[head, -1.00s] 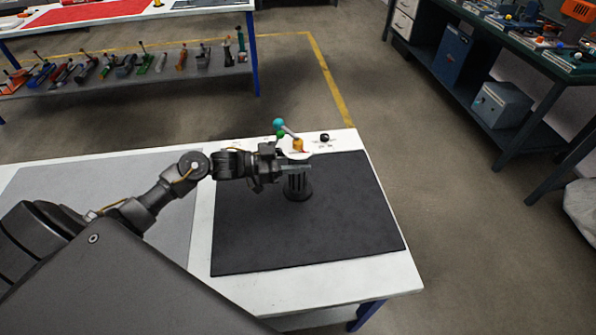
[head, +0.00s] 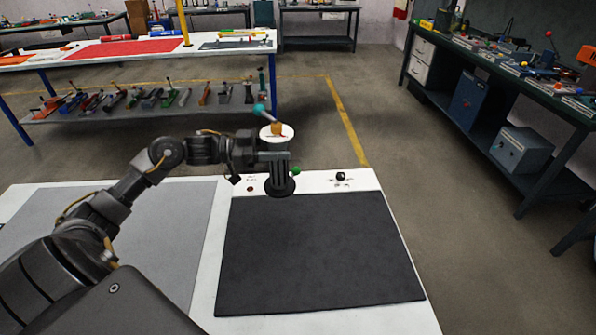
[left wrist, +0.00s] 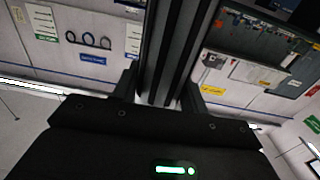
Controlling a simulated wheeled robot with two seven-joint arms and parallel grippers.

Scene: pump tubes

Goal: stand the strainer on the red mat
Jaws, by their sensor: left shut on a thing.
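The strainer (head: 279,180) is a dark upright slotted cylinder with a wider round base. My left gripper (head: 275,157) is shut on its upper part. In the head view it appears just beyond the black mat's far edge, seemingly raised; the gap below is hard to judge. In the left wrist view the strainer's dark ribbed body (left wrist: 165,50) fills the space between the fingers. The red mat (head: 118,48) lies flat on the far table at upper left, well away from the gripper. My right gripper is not in view.
The near table has a black mat (head: 315,255) and a grey mat (head: 160,240), both clear. A white disc (head: 287,131) with an orange piece and a teal ball shows above the gripper; its support is hidden. The far table's lower shelf (head: 150,112) holds several tools. Floor separates the tables.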

